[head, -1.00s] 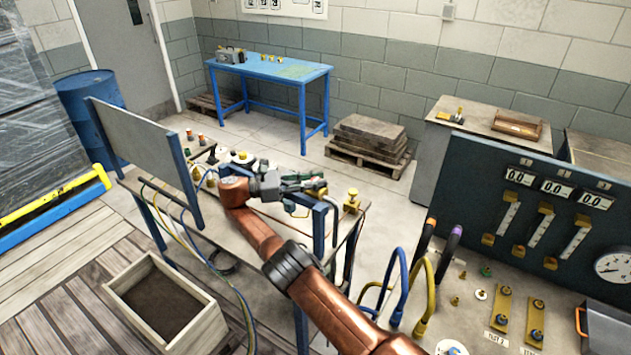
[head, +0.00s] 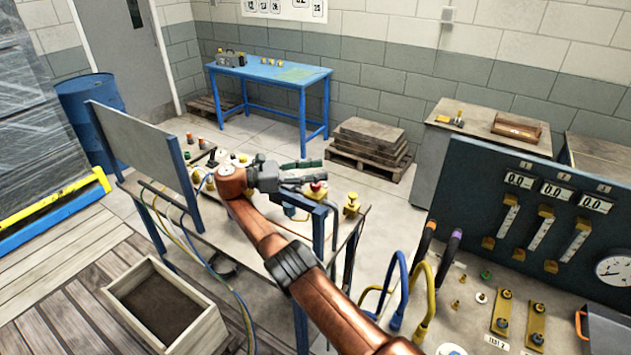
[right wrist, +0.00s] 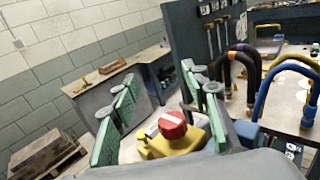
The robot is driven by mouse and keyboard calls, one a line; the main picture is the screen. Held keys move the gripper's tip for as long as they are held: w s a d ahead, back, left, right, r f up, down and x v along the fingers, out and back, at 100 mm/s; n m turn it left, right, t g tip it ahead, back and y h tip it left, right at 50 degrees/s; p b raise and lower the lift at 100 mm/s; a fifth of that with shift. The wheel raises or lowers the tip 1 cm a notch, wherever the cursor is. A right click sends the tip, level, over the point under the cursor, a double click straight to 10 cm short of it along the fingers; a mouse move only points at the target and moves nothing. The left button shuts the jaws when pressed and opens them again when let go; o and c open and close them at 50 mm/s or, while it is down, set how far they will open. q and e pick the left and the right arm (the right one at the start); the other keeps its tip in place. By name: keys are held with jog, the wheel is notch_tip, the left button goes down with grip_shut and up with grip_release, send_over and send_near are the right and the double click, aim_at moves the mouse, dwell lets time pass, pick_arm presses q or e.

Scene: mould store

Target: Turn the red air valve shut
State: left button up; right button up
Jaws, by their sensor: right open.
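The red air valve is a round red knob with a pale bar across its top, on a yellow body. In the right wrist view the knob (right wrist: 172,122) shows low between my right gripper's green-padded fingers (right wrist: 163,112), with no clear contact. In the head view the red knob (head: 319,186) shows just below the fingertips, over the bench's right end. My right gripper (head: 308,171) is open and empty there. Part of the yellow body is hidden by the gripper in the wrist view. My left gripper is not in view.
A yellow fitting (head: 352,203) stands close to the right of the valve on the bench. A grey upright panel (head: 138,140) stands at the bench's left. The dark gauge panel (head: 520,215) and blue and yellow hoses (head: 398,290) are at the right.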

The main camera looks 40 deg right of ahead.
aim_at(315, 183)
notch_tip(315, 183, up, 5)
jog(key=shift+r, duration=0.1)
dwell(0.7)
